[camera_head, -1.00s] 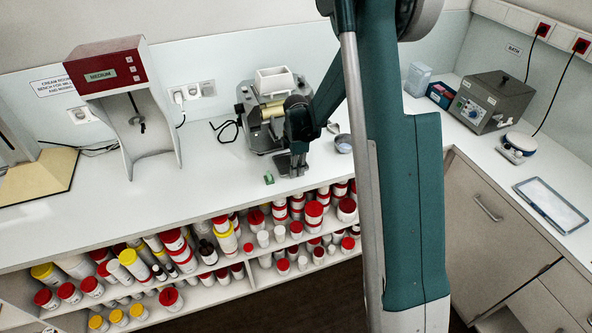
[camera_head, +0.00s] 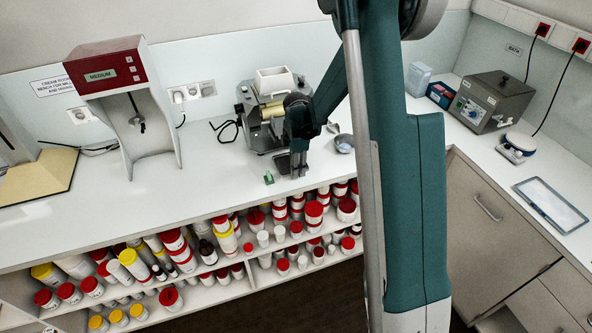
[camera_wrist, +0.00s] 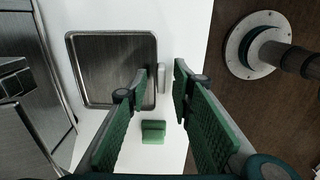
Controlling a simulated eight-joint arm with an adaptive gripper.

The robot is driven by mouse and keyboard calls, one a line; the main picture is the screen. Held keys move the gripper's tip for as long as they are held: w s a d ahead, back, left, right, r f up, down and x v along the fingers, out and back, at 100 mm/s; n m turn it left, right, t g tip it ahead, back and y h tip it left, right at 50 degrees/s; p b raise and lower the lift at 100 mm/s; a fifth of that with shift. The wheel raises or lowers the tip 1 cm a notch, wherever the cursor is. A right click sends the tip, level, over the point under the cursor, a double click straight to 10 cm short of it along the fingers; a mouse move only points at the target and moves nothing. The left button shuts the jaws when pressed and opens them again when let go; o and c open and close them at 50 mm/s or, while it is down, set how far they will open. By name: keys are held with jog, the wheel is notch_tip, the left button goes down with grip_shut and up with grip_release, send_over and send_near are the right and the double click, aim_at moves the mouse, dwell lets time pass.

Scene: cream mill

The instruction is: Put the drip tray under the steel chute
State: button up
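The drip tray (camera_wrist: 112,68) is a square, shallow steel tray lying flat on the white bench in the wrist view. A pale grip or tab (camera_wrist: 165,78) is at its right edge. My gripper (camera_wrist: 162,68) is open, with its green-padded fingers on either side of this tab; contact is not visible. In the head view my gripper (camera_head: 298,168) points down in front of the mill (camera_head: 262,138) and partly hides the tray (camera_head: 282,163). Steel parts (camera_wrist: 15,95) show at the wrist view's left edge. I cannot tell which part is the chute.
A small green block (camera_wrist: 153,131) stands near the tray, also visible in the head view (camera_head: 268,178). A metal dish (camera_head: 344,143) is right of the mill. A red-topped dispenser (camera_head: 108,72) stands left. Bench between them is mostly clear. Jars fill shelves below.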

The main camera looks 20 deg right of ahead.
notch_tip(320, 180, up, 11)
dwell(0.7)
jog(key=shift+s+r, duration=0.1)
jog(key=shift+r, duration=0.05)
dwell(0.4)
jog(key=s+a+r+m+t, duration=0.2)
jog(key=s+a+r+m, duration=0.15)
jog(key=s+r, duration=0.45)
jog(key=s+a+r+m+t, duration=0.1)
jog(key=s+a+r+m, duration=0.1)
jog(key=s+r+m, duration=0.5)
jog(key=s+a+r+m+t, duration=0.1)
jog(key=s+m+t, duration=0.1)
jog(key=s, duration=0.8)
jog(key=s+a+r+m+t, duration=0.1)
jog(key=s+m, duration=0.4)
jog(key=s, duration=0.5)
jog(key=shift+s+a+r+t, duration=0.35)
jog(key=shift+s+a+t, duration=0.05)
jog(key=shift+a+t, duration=0.2)
